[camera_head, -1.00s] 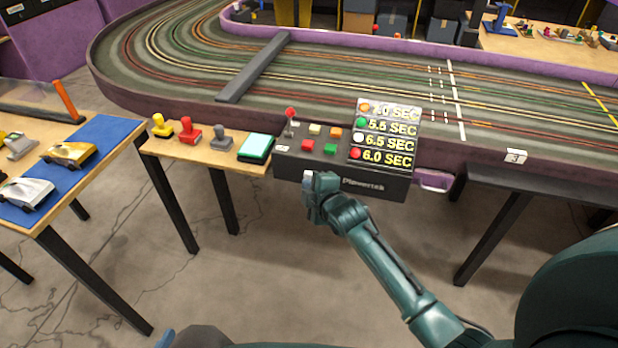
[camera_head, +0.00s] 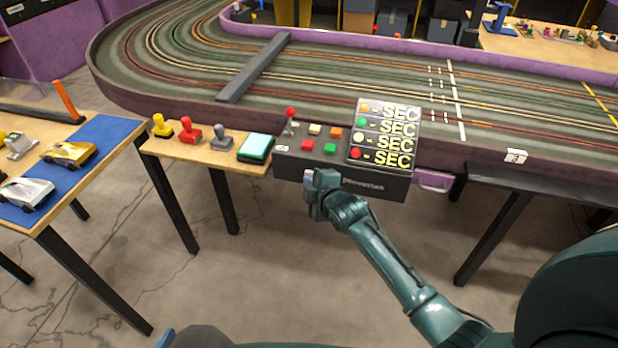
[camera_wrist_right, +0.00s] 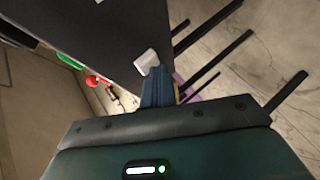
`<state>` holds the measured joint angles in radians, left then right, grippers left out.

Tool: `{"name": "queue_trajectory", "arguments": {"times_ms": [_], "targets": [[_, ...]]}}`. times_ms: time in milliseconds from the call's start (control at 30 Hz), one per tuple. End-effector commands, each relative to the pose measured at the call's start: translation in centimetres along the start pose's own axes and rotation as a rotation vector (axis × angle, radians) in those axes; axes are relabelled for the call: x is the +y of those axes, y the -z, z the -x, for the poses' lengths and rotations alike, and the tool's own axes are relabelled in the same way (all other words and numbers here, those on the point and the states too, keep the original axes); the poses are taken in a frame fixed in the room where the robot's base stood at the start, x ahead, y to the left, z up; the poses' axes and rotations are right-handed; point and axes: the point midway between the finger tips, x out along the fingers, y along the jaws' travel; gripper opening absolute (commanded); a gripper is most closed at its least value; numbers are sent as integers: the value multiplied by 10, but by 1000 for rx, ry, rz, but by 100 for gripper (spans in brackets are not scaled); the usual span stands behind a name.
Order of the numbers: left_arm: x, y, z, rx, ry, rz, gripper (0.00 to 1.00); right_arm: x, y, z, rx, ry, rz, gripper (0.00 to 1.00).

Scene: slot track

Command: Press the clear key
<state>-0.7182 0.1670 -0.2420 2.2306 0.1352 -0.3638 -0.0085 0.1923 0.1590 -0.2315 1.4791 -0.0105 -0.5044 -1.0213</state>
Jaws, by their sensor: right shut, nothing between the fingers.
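The dark timer box (camera_head: 372,186) stands at the near edge of the track. Its top has a red key (camera_head: 307,146), a green key (camera_head: 330,148), a cream key (camera_head: 315,130) and an orange key (camera_head: 336,132). I cannot read which is the clear key. The display (camera_head: 395,128) shows dashes before SEC in every row. My right gripper (camera_head: 310,186) is shut and empty at the box's near side; I cannot tell whether it touches. In the right wrist view a pale block (camera_wrist_right: 146,61) shows just beyond the fingers (camera_wrist_right: 157,88). My left gripper is not in view.
A red-knobbed lever (camera_head: 291,113) rises from the box. To its left, a teal pad (camera_head: 256,147) and yellow, red and grey stamps stand on a small wooden table (camera_head: 180,150). Toy cars lie on a blue mat (camera_head: 100,140) at far left.

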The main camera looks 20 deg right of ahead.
Motion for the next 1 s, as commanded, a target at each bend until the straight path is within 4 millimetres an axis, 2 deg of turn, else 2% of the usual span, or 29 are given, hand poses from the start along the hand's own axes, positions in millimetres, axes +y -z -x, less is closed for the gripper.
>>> {"name": "queue_trajectory", "arguments": {"times_ms": [500, 867, 1000], "targets": [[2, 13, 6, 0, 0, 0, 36, -7, 9, 13, 0, 0, -1, 0], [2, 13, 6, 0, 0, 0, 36, -10, 10, 14, 0, 0, -1, 0], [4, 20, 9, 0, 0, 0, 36, -14, 16, 22, 0, 1, -1, 0]]}}
